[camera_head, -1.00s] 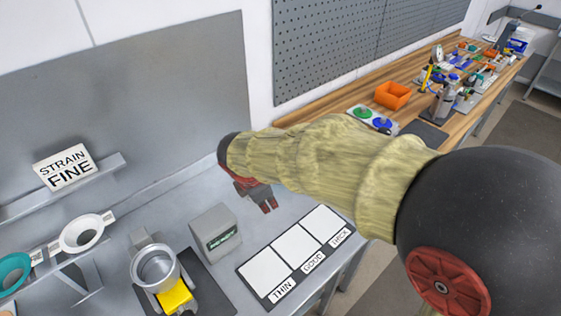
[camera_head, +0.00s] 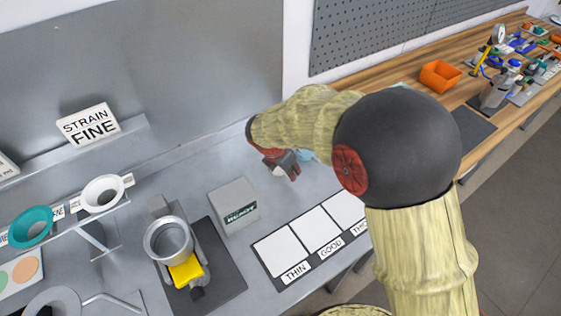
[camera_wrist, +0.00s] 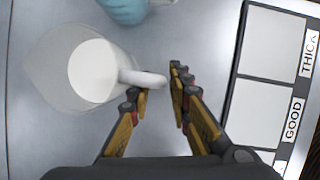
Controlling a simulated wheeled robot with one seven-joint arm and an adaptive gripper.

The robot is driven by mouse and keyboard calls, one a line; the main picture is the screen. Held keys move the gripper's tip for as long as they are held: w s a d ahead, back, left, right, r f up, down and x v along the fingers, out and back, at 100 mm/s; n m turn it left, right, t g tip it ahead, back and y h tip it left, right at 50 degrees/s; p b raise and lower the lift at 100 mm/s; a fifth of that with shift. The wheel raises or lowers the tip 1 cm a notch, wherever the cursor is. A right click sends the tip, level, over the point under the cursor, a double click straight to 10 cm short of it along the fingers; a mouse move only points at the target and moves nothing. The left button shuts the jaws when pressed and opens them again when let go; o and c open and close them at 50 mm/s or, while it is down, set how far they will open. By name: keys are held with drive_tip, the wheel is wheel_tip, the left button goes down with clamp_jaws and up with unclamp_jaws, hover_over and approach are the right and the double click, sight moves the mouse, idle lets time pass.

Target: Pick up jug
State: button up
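The jug (camera_wrist: 92,72) is a translucent, pale vessel with white contents, seen from above at the left of the wrist view. Its white handle (camera_wrist: 146,78) points right, towards my gripper (camera_wrist: 160,84). My gripper is open, with one finger on each side of the handle's end. I cannot tell whether either finger touches it. In the head view my gripper (camera_head: 288,172) is low over the grey bench, and a small white part of the jug (camera_head: 279,171) shows beside it. The rest of the jug is hidden there.
A light-blue object (camera_wrist: 124,8) lies close beyond the jug. The THIN/GOOD/THICK board (camera_wrist: 267,95) is to the right. A grey box (camera_head: 233,204), a metal cup on a stand (camera_head: 168,240) and strainers on a rack (camera_head: 103,194) stand left in the head view.

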drive_tip(key=shift+x, duration=1)
drive_tip(key=shift+s, duration=0.1)
drive_tip(key=shift+c, duration=0.4)
drive_tip(key=c, duration=0.4)
clamp_jaws()
